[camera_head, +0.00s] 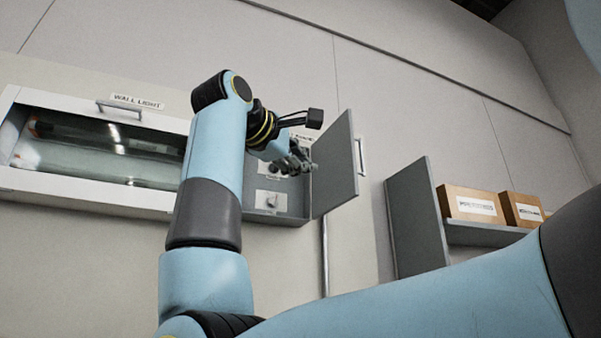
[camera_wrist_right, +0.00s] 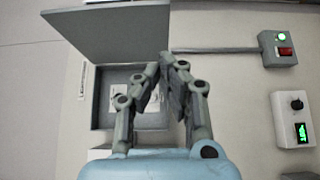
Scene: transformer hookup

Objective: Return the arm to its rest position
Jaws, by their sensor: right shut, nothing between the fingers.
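My right arm, light blue and dark grey, rises through the left half of the head view and bends toward the wall. Its gripper (camera_head: 300,158) is in front of the opening of a grey wall box (camera_head: 257,218) with its door (camera_head: 336,166) swung open to the right. In the right wrist view the gripper (camera_wrist_right: 168,62) has its fingertips together with nothing between them. The open box (camera_wrist_right: 104,115) is behind the fingers there, so part of its inside is hidden. I cannot tell if the gripper touches the box. My left gripper is not in view.
A glass-fronted wall light case (camera_head: 95,195) is left of the box. A shelf (camera_head: 480,232) with cardboard boxes (camera_head: 470,205) is at right. The wrist view shows a box with a red switch (camera_wrist_right: 285,51) and a unit with a knob and green display (camera_wrist_right: 302,133).

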